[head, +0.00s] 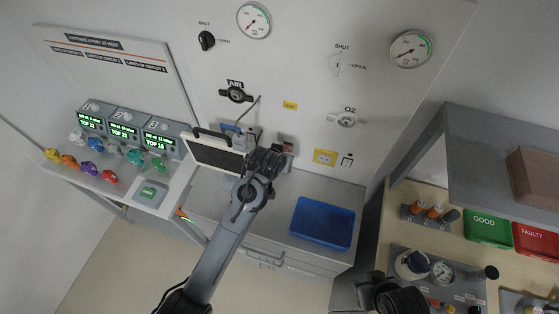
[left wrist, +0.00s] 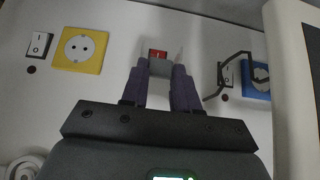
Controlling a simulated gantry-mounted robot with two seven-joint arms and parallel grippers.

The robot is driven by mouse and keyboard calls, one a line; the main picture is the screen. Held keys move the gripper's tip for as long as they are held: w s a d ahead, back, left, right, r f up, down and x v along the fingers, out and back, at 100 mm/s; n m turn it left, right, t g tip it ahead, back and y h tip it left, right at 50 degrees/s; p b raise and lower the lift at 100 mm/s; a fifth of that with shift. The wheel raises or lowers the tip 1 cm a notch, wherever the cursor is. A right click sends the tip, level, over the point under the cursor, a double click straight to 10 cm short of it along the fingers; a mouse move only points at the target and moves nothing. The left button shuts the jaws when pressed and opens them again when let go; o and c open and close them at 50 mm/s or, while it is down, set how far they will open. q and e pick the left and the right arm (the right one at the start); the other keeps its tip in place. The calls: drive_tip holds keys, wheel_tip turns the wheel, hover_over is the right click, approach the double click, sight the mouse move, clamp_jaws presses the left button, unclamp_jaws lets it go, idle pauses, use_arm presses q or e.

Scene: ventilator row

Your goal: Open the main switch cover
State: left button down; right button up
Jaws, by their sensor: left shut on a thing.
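The main switch (left wrist: 157,54) shows as a small red part on the pale wall panel in the left wrist view, just beyond my fingertips. A grey piece, seemingly part of its cover (left wrist: 160,67), sits between the fingers of my left gripper (left wrist: 160,72), which is shut on it. A thin pale edge beside it may be the clear cover; how far it is tilted I cannot tell. In the head view my left gripper (head: 282,156) is at the wall, hiding most of the switch. My right arm's dark end (head: 385,292) shows at the bottom edge; its fingers cannot be made out.
A screen (head: 215,154) stands close left of my left gripper. A yellow socket (left wrist: 80,49) and a blue socket (left wrist: 256,80) with a dark cable flank the switch. A blue tray (head: 322,222) lies on the counter below. A bench with green and red bins is at right.

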use_arm(q)
drive_tip(key=shift+w+d+r+g+y, duration=0.1)
drive_tip(key=shift+w+r+g+y, duration=0.25)
drive_tip(key=shift+r+g, duration=0.45)
drive_tip(key=shift+f, duration=0.2)
drive_tip(key=c, duration=0.8)
unclamp_jaws()
drive_tip(key=shift+c, duration=0.2)
drive_tip(key=shift+r, duration=0.1)
drive_tip(key=b+v, duration=0.3)
drive_tip(key=v, duration=0.7)
drive_tip(key=shift+r, duration=0.4)
